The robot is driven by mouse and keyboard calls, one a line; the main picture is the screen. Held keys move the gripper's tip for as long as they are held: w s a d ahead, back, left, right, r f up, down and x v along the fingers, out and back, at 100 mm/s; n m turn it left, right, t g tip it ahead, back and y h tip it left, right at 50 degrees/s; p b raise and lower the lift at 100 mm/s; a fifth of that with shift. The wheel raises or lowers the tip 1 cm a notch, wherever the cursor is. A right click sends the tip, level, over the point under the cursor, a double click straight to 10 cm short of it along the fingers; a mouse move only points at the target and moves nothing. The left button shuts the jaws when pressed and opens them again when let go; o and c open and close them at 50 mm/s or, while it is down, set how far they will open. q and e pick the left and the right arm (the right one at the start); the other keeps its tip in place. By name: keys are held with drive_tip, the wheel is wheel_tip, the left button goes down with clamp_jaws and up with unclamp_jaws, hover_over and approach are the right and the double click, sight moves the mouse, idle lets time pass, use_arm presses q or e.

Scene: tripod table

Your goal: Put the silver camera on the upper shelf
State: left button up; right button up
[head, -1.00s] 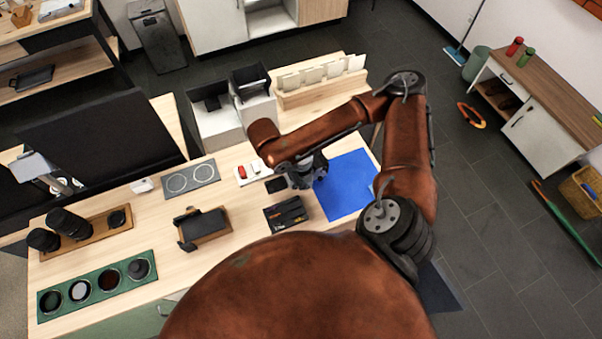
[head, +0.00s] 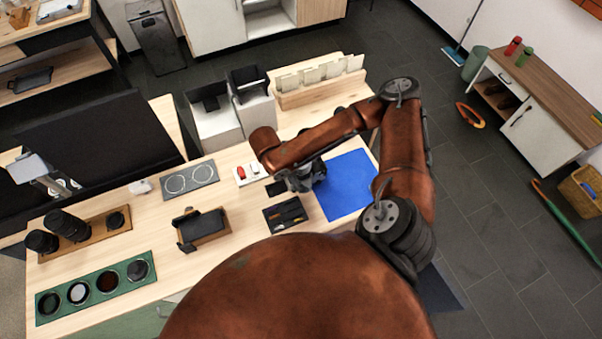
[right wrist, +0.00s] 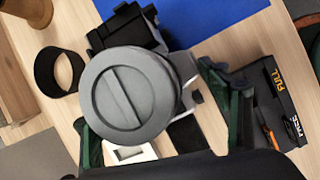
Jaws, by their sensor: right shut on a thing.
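The silver camera (right wrist: 187,75) has a silver and black body and a big round grey lens cap (right wrist: 128,98) facing the right wrist camera. My right gripper (right wrist: 150,105) is shut on it, with one dark green finger on either side. In the head view my right gripper (head: 302,180) is over the table by the left edge of the blue mat (head: 348,185); the arm above hides most of the camera. A shelf unit at the upper left has an upper board (head: 20,34) and a lower board (head: 88,62). My left gripper is not in view.
A black box (head: 285,215) with small orange and yellow items lies just in front of the gripper. Dark lenses (head: 68,225), a green tray (head: 95,288) of round filters and a large black screen (head: 95,145) stand to the left. White bins (head: 215,127) stand behind.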

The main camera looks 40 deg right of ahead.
drive_tip(key=shift+s+f, duration=0.1)
drive_tip(key=shift+f, duration=0.1)
drive_tip(key=o, duration=1.7)
drive_tip(key=shift+f, duration=0.1)
drive_tip(key=o, duration=0.3)
drive_tip(key=shift+o, duration=0.2)
